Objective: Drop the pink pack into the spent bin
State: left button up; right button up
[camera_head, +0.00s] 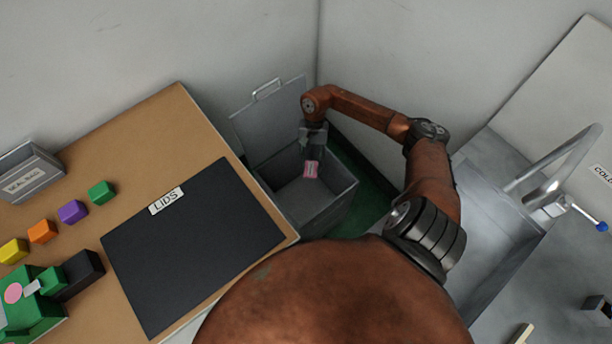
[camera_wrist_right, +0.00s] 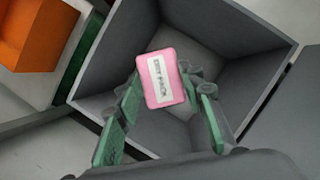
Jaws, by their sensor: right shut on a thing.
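The pink pack (camera_head: 311,169), with a white label, is held in my right gripper (camera_head: 313,150). In the right wrist view the pink pack (camera_wrist_right: 161,78) sits between the two green-padded fingers of the gripper (camera_wrist_right: 165,100), tilted a little. Beneath it is an open grey bin (camera_head: 335,203) with its lid (camera_head: 268,110) raised at the back. The bin (camera_wrist_right: 262,45) fills much of the right wrist view, and the pack appears over its opening. I see no label on the bin. My left gripper is not in view.
A wooden table (camera_head: 135,125) left of the bin carries a black mat (camera_head: 190,245) beside a LIDS label (camera_head: 166,200), several coloured blocks and a grey labelled box (camera_head: 30,175). A metal sink (camera_head: 490,225) with a faucet (camera_head: 565,165) stands at the right.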

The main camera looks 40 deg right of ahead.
jog(key=o, duration=1.2)
jog(key=v, duration=1.2)
